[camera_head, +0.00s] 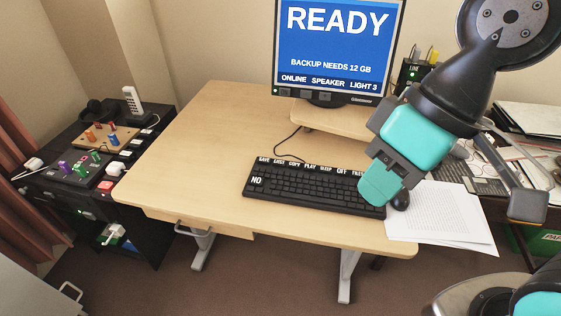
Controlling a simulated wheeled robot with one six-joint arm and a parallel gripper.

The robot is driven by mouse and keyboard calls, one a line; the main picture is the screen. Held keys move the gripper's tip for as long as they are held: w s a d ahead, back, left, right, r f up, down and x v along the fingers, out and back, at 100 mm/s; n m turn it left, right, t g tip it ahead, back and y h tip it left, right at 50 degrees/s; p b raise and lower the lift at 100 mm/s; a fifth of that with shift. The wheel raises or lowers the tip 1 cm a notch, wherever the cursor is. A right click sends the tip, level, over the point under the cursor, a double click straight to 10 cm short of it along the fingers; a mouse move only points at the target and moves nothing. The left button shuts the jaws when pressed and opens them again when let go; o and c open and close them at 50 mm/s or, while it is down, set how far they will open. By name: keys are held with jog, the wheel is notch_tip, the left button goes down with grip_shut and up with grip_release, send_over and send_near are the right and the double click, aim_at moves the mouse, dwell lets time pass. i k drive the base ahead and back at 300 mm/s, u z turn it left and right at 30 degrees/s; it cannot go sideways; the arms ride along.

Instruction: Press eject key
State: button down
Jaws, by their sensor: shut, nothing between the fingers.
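A black keyboard (305,186) lies on the wooden desk with a row of small white labels along its back edge. The second label from the left (279,161) looks like EJECT, but it is too small to read surely. A key marked NO (257,181) is at the left end. My gripper (374,200) is shut and empty, its teal fingers pointing down over the right end of the keyboard. It hides that end, and I cannot tell whether it touches the keys. A monitor (335,48) shows READY and BACKUP NEEDS 12 GB.
A dark mouse (400,199) and white papers (441,218) are right of the keyboard. The monitor stands on a low wooden riser (322,120). The desk (200,160) is clear left of the keyboard. A black side unit (143,185) with coloured knobs stands at the left.

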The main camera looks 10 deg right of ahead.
aim_at(276, 162)
jog(key=u, duration=2.25)
jog(key=i, duration=1.25)
jog(key=z, duration=2.4)
